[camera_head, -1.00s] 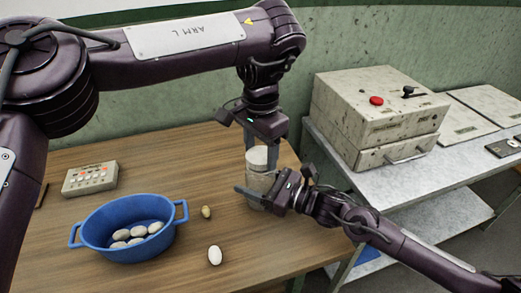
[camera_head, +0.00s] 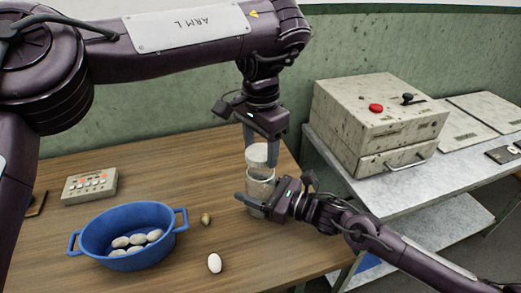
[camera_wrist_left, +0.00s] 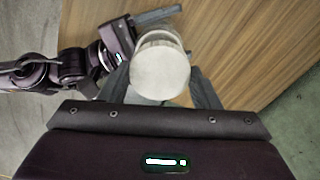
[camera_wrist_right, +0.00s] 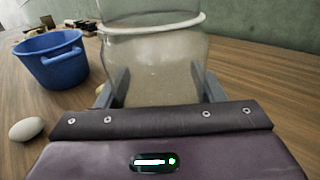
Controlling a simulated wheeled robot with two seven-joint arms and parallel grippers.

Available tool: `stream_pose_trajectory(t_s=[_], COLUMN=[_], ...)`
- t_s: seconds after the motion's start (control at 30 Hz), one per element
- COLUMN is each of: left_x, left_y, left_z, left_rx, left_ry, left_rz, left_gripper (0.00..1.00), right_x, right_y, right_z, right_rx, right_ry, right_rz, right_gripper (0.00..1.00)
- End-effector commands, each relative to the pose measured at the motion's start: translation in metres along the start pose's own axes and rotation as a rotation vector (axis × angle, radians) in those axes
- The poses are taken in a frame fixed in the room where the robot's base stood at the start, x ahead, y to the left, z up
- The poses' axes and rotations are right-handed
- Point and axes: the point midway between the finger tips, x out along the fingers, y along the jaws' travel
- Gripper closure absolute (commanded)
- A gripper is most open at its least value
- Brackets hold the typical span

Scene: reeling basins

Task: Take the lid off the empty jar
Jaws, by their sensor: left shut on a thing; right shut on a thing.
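The pale round lid (camera_head: 257,154) is between the fingers of my left gripper (camera_head: 261,148), which is shut on it, just above the jar. In the left wrist view the lid (camera_wrist_left: 160,70) is seen from above, covering part of the jar. The clear glass jar (camera_head: 261,188) stands upright on the table. A narrow gap shows between the lid and the jar's rim. My right gripper (camera_head: 256,197) is shut around the jar's body from the right. In the right wrist view the jar (camera_wrist_right: 155,78) is see-through, with nothing visible inside.
A blue basin (camera_head: 78,240) with several pale cocoons stands at the left. A control box (camera_head: 90,186) is behind the basin. A metal bench (camera_head: 362,193) with a large box (camera_head: 372,125) stands right.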

Motion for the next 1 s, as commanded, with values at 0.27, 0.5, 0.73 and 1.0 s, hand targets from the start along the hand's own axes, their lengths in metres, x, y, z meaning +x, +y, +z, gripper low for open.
stream_pose_trajectory(t_s=[0.27,0.5,0.73,1.0], left_x=[-0.029,-0.030,-0.030,-0.029], left_y=[0.000,0.000,0.000,0.000], left_z=[0.000,0.000,0.000,0.000], left_rx=[0.000,0.000,0.000,0.000], left_ry=[0.000,0.000,0.001,0.000], left_rz=[-0.003,-0.001,-0.001,-0.001], left_gripper=[0.71,0.71,0.71,0.71], right_x=[0.000,0.000,0.000,-0.002], right_y=[0.000,0.000,0.000,0.000], right_z=[-0.001,0.000,0.000,-0.001], right_rx=[0.000,0.000,0.000,0.000], right_ry=[0.001,0.000,0.001,0.001], right_rz=[0.000,0.000,0.000,0.000], right_gripper=[1.00,0.36,0.12,0.12])
